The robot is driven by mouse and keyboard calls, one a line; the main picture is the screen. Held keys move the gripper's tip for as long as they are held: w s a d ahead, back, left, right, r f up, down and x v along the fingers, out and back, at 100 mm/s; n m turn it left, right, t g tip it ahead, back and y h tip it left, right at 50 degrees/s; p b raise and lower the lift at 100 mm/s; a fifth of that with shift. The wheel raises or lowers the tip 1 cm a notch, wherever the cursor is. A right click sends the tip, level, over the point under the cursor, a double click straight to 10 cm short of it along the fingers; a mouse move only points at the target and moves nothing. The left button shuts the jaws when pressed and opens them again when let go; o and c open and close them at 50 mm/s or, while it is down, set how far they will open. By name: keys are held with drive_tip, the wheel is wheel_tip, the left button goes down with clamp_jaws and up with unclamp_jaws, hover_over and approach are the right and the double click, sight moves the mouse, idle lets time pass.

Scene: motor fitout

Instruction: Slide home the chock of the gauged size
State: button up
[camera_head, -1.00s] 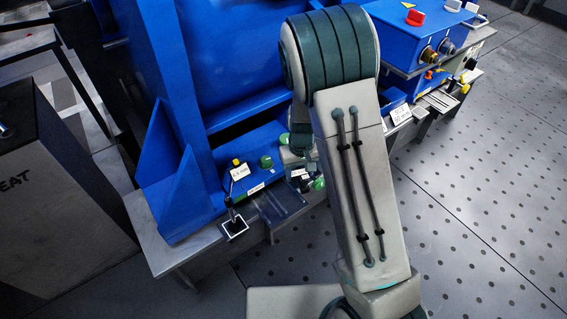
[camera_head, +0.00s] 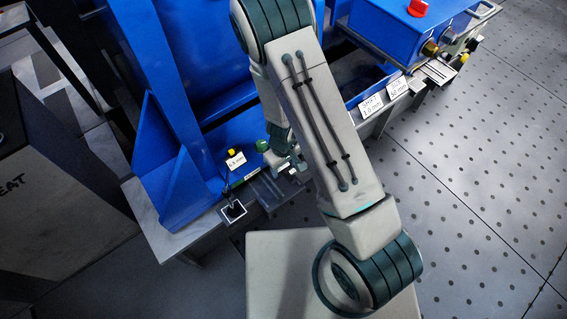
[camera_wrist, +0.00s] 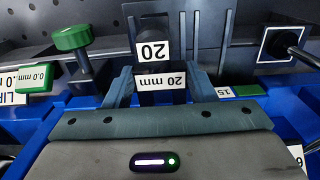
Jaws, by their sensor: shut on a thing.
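In the wrist view my gripper (camera_wrist: 163,88) is shut on a dark chock (camera_wrist: 162,98) with white labels reading "20" and "20 mm". One finger stands on each side of it. Its far end lies toward a grey slotted metal piece with upright prongs; I cannot tell whether it is inside a slot. In the head view my gripper (camera_head: 288,165) is at the front edge of the blue machine base, partly hidden by my arm. The chock cannot be made out there.
A green knob (camera_wrist: 72,38) stands left of the gripper, and a green "15" tag (camera_wrist: 238,91) lies right. A post on a white-bordered square (camera_head: 232,212) stands at the bench's front corner. A blue box with a red knob (camera_head: 418,8) is at upper right. The floor right is clear.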

sight(284, 181)
wheel_tip(284, 181, down, 6)
drive_tip(key=b, duration=0.6)
drive_tip(key=shift+d+f+b, duration=0.1)
drive_tip(key=shift+f+b, duration=0.3)
drive_tip(key=shift+b, duration=0.05)
idle(1.7)
drive_tip(key=o, duration=1.4)
drive_tip(key=shift+s, duration=0.1)
wheel_tip(284, 181, up, 14)
drive_tip(key=p, duration=0.5)
drive_tip(key=shift+p, duration=0.4)
